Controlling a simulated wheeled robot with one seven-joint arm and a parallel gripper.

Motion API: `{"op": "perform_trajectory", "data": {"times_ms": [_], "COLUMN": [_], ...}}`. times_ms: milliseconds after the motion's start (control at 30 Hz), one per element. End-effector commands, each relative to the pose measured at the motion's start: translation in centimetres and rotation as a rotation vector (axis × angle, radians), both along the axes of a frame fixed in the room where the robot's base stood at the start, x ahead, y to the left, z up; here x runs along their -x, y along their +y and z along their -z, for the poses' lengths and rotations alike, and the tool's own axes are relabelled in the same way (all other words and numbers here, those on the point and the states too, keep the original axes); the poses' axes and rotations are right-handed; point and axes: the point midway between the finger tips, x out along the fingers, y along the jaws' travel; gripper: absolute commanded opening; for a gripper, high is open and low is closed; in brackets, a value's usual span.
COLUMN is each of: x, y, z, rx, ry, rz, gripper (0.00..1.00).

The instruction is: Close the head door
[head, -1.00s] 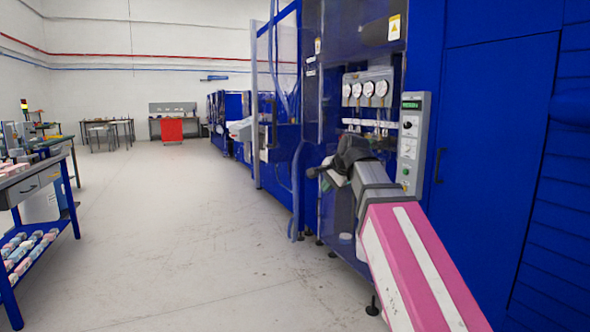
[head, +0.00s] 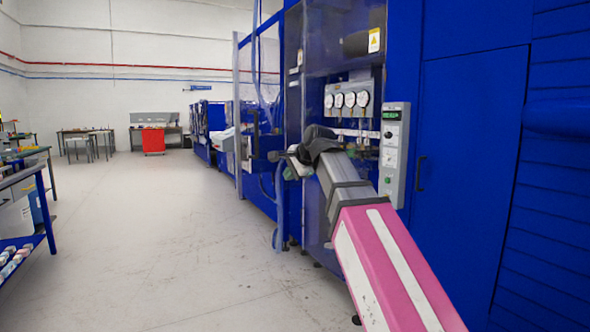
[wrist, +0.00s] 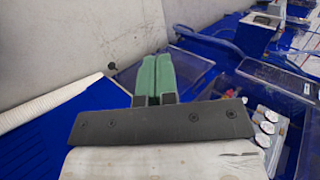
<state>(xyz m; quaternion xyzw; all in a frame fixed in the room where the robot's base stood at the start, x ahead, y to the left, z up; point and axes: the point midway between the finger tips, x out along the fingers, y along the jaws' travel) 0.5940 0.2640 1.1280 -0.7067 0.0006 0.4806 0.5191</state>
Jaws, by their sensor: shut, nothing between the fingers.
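The blue machine (head: 470,130) stands on the right with an open bay holding several round gauges. A clear door panel (head: 268,75) in a blue frame, with a dark handle, stands left of the bay. Another clear panel (head: 318,95) lies closer to the gauges; I cannot tell for sure which is the head door. My gripper (head: 288,170) is in front of the machine, low and left of the gauges, partly hidden by my wrist. In the wrist view its green fingers (wrist: 153,76) are shut and empty, with a clear panel (wrist: 195,80) behind them. Contact is not clear.
A grey control box (head: 394,150) is mounted right of the bay, beside a closed blue cabinet door (head: 470,160). A blue hose (head: 279,205) hangs below the gripper. A blue workbench (head: 45,200) stands at the left. The floor (head: 150,240) between is clear.

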Motion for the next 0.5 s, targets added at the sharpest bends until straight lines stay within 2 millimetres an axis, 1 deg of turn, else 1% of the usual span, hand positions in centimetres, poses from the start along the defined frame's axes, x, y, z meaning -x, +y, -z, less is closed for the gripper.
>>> {"op": "perform_trajectory", "data": {"times_ms": [33, 267, 333, 500], "x": [-0.5, -2.4, -3.5, -4.7], "y": [0.5, 2.2, 3.0, 4.2], "z": [0.6, 3.0, 2.6, 2.7], "rx": [0.001, 0.002, 0.002, 0.001], "ry": [0.001, 0.001, -0.001, -0.001], "rz": [0.000, -0.001, -0.001, 0.000], "gripper": [0.00, 0.00, 0.00, 0.00]}}
